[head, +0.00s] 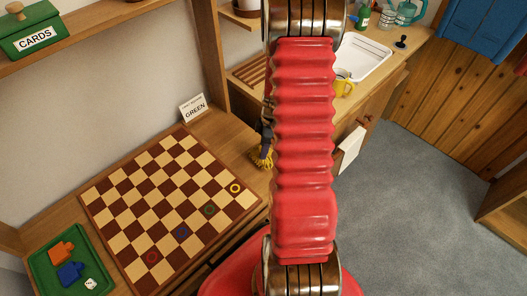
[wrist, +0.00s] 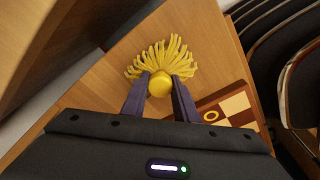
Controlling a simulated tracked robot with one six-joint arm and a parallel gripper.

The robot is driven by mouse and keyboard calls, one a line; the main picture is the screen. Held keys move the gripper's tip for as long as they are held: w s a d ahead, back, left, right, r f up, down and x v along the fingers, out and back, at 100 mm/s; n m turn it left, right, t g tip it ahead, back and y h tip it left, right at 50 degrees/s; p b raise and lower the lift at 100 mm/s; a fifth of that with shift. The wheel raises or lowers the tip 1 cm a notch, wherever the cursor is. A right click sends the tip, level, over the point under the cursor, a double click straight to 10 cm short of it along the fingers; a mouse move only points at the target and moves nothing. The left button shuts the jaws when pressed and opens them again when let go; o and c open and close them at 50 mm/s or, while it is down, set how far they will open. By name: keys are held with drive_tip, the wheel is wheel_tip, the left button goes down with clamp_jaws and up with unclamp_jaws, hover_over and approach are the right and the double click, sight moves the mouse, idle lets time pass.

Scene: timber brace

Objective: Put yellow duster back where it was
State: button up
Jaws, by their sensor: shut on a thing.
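The yellow duster (wrist: 160,65) shows in the wrist view with its fringe of strands spread out and a round yellow knob between my fingers. My gripper (wrist: 160,88) is shut on it. In the head view the duster (head: 262,159) hangs below my gripper (head: 265,142), over the wooden counter to the right of the checkered board. My red arm hides part of the gripper there. I cannot tell whether the strands touch the counter.
The checkered board (head: 165,205) has coloured rings on some squares. A sign reading GREEN (head: 193,108) stands behind it. A green tray (head: 68,262) with game pieces is at lower left. A sink (head: 362,58) and yellow mug (head: 343,84) are at the back.

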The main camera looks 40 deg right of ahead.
drive_tip(key=shift+f, duration=1)
drive_tip(key=o, duration=1)
drive_tip(key=shift+f, duration=0.1)
wheel_tip(320, 180, up, 12)
drive_tip(key=s+d, duration=0.1)
drive_tip(key=shift+d, duration=0.15)
drive_tip(key=shift+s, duration=0.1)
